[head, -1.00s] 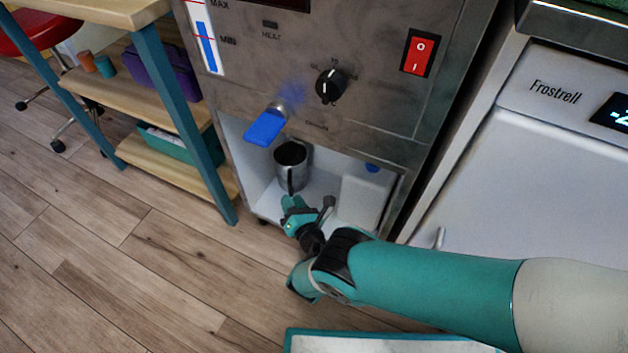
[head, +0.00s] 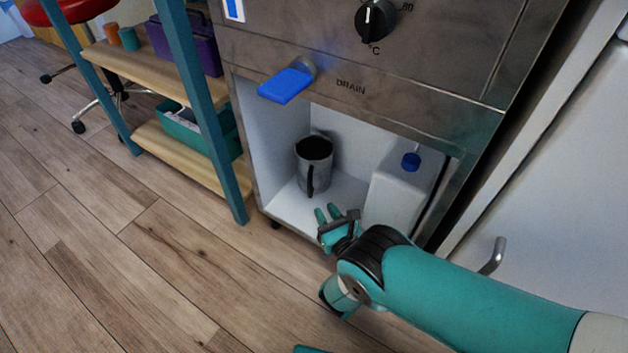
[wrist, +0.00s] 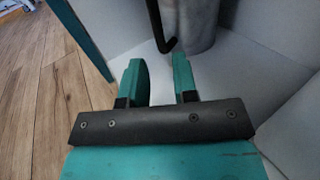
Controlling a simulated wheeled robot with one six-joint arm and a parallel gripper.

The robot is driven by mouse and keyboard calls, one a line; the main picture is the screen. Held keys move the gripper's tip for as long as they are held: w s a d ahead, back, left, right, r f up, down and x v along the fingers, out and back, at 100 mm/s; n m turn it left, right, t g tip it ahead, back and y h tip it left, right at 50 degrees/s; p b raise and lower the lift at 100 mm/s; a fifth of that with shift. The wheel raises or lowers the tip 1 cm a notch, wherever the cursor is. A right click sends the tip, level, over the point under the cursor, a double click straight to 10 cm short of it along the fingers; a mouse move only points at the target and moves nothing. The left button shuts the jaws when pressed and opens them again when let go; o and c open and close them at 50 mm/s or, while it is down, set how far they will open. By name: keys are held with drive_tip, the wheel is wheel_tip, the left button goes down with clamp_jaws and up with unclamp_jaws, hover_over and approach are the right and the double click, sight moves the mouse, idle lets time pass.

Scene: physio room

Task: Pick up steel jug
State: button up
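The steel jug (head: 315,170) stands upright in the white recess under the blue drain lever, with its black handle facing the front. Its lower part and part of the dark handle show at the top of the wrist view (wrist: 199,28). My gripper (head: 327,212) is at the recess opening, just in front of the jug and slightly below it. In the wrist view its two teal fingers (wrist: 160,75) are apart with nothing between them. The jug lies beyond the fingertips, not touching them.
A white container with a blue cap (head: 398,195) stands right of the jug in the recess. The blue drain lever (head: 286,84) juts out above. A shelf unit with teal legs (head: 205,120) stands to the left. The wooden floor in front is clear.

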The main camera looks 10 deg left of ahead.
sight(311, 189)
drive_tip(key=shift+w+a+f+b, duration=0.2)
drive_tip(key=shift+w+a+b, duration=0.4)
drive_tip(key=shift+b, duration=1.05)
drive_tip(key=shift+w+a+f+b, duration=0.2)
drive_tip(key=shift+w+a+b, duration=0.35)
drive_tip(key=shift+b, duration=1.05)
drive_tip(key=shift+w+a+r+b, duration=0.15)
drive_tip(key=shift+w+r+b, duration=0.3)
drive_tip(key=shift+b, duration=0.6)
drive_tip(key=b+x, duration=0.3)
drive_tip(key=shift+a, duration=0.15)
drive_tip(key=shift+b+x, duration=0.5)
drive_tip(key=shift+x, duration=0.55)
drive_tip(key=shift+r, duration=0.15)
clamp_jaws()
